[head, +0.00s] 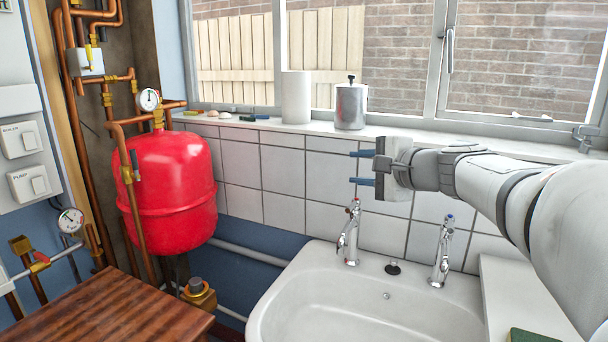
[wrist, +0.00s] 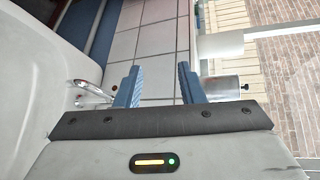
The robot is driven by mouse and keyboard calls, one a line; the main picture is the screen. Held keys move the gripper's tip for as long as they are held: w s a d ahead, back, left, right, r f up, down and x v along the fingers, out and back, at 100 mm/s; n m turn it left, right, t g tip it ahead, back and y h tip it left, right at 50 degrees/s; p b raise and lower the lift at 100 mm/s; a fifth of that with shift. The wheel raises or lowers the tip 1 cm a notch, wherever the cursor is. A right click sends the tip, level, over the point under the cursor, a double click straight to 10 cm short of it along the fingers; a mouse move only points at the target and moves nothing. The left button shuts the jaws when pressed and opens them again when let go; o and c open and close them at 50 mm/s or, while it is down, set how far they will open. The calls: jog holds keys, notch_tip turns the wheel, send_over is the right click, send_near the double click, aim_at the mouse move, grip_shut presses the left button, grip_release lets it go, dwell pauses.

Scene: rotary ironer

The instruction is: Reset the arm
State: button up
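My gripper (head: 362,168) is in the middle of the head view, at the end of my arm that reaches in from the right. Its two blue fingers point left and stand apart with nothing between them. In the wrist view my gripper (wrist: 156,88) also shows its fingers apart and empty, with white wall tiles (wrist: 157,42) beyond. It hangs above the back of the sink, in front of the tiled wall and a little below the window sill.
A white sink (head: 330,310) with two chrome taps (head: 349,235) (head: 442,250) lies below my arm. A metal canister (head: 351,106) and a paper roll (head: 296,98) stand on the sill. A red tank (head: 170,190), copper pipes and a wooden top (head: 105,312) are at left.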

jog(key=s+a+f+n+g+h+p, duration=0.25)
jog(key=s+f+n+g+p, duration=0.35)
jog(key=s+f, duration=0.6)
jog(key=s+d+f+n+g+h+p, duration=0.1)
jog(key=s+d+f+n+h, duration=0.1)
jog(key=s, duration=0.5)
jog(key=s+d+f+n+g+h+p, duration=0.2)
jog(key=s+d+n+h, duration=0.2)
jog(key=s, duration=0.3)
jog(key=shift+d+f+n+g, duration=0.2)
jog(key=shift+n+g, duration=0.1)
jog(key=shift+n, duration=0.3)
jog(key=shift+w, duration=0.1)
